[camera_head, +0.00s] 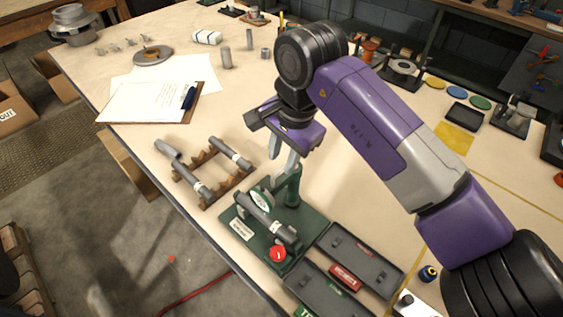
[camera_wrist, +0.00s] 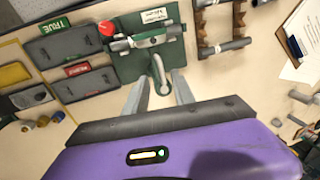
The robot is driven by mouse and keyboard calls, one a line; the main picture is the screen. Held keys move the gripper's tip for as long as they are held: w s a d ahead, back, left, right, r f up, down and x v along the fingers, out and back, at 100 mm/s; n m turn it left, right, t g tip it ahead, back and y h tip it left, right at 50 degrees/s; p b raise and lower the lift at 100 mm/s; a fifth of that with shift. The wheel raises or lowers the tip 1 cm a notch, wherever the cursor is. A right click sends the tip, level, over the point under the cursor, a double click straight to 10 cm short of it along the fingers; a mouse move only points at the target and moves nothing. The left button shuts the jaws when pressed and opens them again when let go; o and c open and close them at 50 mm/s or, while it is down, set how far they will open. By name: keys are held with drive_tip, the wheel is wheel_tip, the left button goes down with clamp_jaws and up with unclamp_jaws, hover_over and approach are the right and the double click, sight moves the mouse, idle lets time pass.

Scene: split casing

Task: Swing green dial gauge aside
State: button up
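The green dial gauge (camera_head: 262,199), with a pale round face, sits over a grey shaft (camera_head: 272,220) on a dark green fixture (camera_head: 315,228). A green post (camera_head: 294,186) with a curved top stands at the fixture's back. In the wrist view the post (camera_wrist: 161,76) appears between the fingers, and the fixture (camera_wrist: 129,66) lies beyond. I cannot make out the gauge face there. My gripper (camera_head: 287,168) is open beside the upper post, fingers pointing down. Its fingers (camera_wrist: 160,80) are apart; contact with the post cannot be told.
A red knob (camera_head: 277,253) is at the fixture's front. Two dark trays (camera_head: 359,256) lie right of it. A clipboard (camera_head: 150,104) lies farther back. The table's front edge is close.

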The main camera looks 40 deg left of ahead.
sight(278, 171)
drive_tip(key=shift+a+f+p, duration=0.15)
drive_tip(key=shift+a+f, duration=0.1)
drive_tip(key=shift+f, duration=0.7)
drive_tip(key=shift+a+f+p, duration=0.15)
drive_tip(key=shift+a+f, duration=0.05)
drive_tip(key=shift+f, duration=0.75)
clamp_jaws()
